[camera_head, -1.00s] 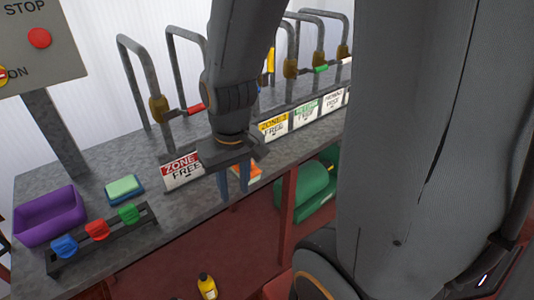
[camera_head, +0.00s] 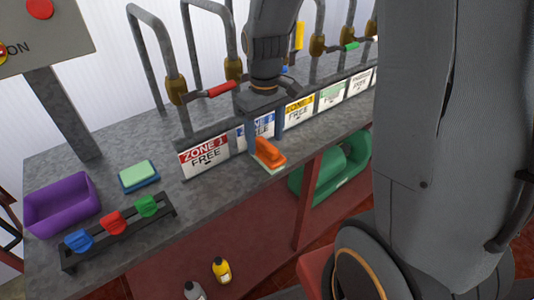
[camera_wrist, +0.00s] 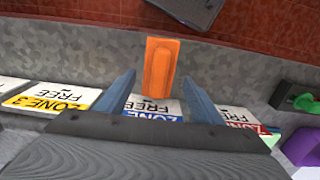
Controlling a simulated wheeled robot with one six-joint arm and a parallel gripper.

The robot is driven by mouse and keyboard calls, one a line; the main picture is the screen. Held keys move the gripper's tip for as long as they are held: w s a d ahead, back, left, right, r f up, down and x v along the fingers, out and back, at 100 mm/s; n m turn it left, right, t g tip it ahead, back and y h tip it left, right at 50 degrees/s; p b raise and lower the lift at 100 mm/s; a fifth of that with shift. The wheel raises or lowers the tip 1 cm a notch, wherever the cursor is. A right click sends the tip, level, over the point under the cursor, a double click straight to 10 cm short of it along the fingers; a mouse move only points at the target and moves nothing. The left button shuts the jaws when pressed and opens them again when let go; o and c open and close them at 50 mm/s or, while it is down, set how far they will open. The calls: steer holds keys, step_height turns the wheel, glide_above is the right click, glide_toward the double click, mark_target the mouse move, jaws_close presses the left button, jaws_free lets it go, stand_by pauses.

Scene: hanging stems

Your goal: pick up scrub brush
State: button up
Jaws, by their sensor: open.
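The scrub brush (camera_head: 269,152) has an orange handle block and a pale underside. It lies on the grey bench top near the front edge, in front of the blue zone sign. My gripper (camera_head: 263,133) is open above and just behind the brush, with one blue finger beside its left end. In the wrist view the orange brush (camera_wrist: 160,67) lies ahead of and roughly centred between the two open blue fingers (camera_wrist: 158,84). Nothing is between the fingertips that I can see as gripped.
Zone signs (camera_head: 204,156) stand in a row behind the brush, with pipes and valves behind them. A purple bin (camera_head: 62,203), a sponge stack (camera_head: 139,176) and a rack with coloured clips (camera_head: 116,226) stand at left. A green watering can (camera_head: 345,165) sits below the bench.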

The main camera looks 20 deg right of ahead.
mark_target(266, 143)
steer(key=shift+d+f+p, duration=0.15)
steer(key=shift+f+p, duration=0.5)
steer(key=shift+f, duration=1.85)
steer(key=shift+c, duration=0.2)
steer(key=c, duration=1.1)
steer(key=shift+c, duration=0.2)
steer(key=shift+r, duration=0.2)
step_height(266, 143, up, 18)
steer(key=b, duration=0.2)
steer(key=shift+f, duration=0.15)
